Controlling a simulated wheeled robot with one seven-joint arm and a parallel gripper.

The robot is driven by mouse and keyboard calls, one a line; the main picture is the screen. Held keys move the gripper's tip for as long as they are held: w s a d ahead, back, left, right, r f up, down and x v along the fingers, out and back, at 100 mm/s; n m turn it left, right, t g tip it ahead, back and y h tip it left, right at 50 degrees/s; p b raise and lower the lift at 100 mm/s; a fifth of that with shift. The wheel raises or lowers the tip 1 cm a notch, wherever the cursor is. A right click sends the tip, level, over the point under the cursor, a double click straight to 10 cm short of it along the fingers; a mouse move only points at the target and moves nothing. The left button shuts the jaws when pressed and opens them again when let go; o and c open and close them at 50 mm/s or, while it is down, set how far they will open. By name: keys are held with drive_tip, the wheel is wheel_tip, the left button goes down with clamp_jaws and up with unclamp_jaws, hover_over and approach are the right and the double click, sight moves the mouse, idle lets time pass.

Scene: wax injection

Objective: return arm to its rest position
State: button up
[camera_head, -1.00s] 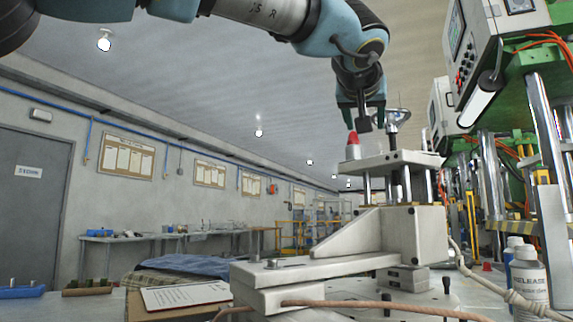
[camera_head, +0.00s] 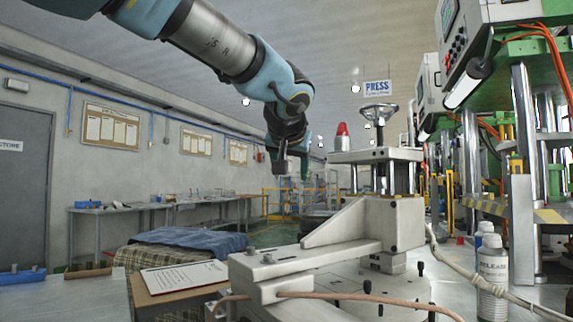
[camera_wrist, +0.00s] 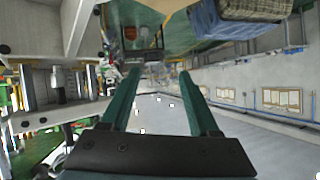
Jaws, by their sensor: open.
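My gripper (camera_head: 293,170) hangs at the end of my arm in the head view, left of the wax injection press (camera_head: 370,215) and apart from it. In the wrist view my gripper (camera_wrist: 160,95) has its two green fingers spread wide with nothing between them. The press has a white top plate, a handwheel (camera_head: 380,113) on a post and a red-topped piece (camera_head: 342,136) on the plate. My arm reaches in from the upper left, with the wrist bent downward.
Green and white press machines (camera_head: 520,130) stand at the right. White release bottles (camera_head: 492,275) stand at the lower right. A clipboard (camera_head: 184,277) lies on a box at the lower left, near a blue cloth (camera_head: 190,240). The air left of my gripper is free.

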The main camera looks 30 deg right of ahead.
drive_tip(key=shift+w+a+f, duration=0.25)
idle(0.4)
drive_tip(key=w+a+f+n+g+y+p, duration=0.1)
drive_tip(key=w+a+f+g+y+p, duration=0.2)
drive_tip(key=a+f, duration=0.55)
drive_tip(key=w+a+f+n+y+p, duration=0.2)
drive_tip(key=w+a+f, duration=0.4)
drive_tip(key=a, duration=0.4)
drive_tip(key=s+a+f+n+g+p, duration=0.1)
drive_tip(key=s+a+f+g, duration=0.1)
drive_tip(key=s+a+f, duration=0.2)
drive_tip(key=s+a+f+n+g+y+p, duration=0.1)
drive_tip(key=s+a+f, duration=0.3)
drive_tip(key=a, duration=0.6)
drive_tip(key=s+a+f+n+g+p, duration=0.2)
drive_tip(key=s+a+f+n+p, duration=0.1)
drive_tip(key=a+f, duration=0.3)
drive_tip(key=shift+s+a+g, duration=0.3)
drive_tip(key=shift+s+a, duration=0.4)
drive_tip(key=shift+a, duration=0.3)
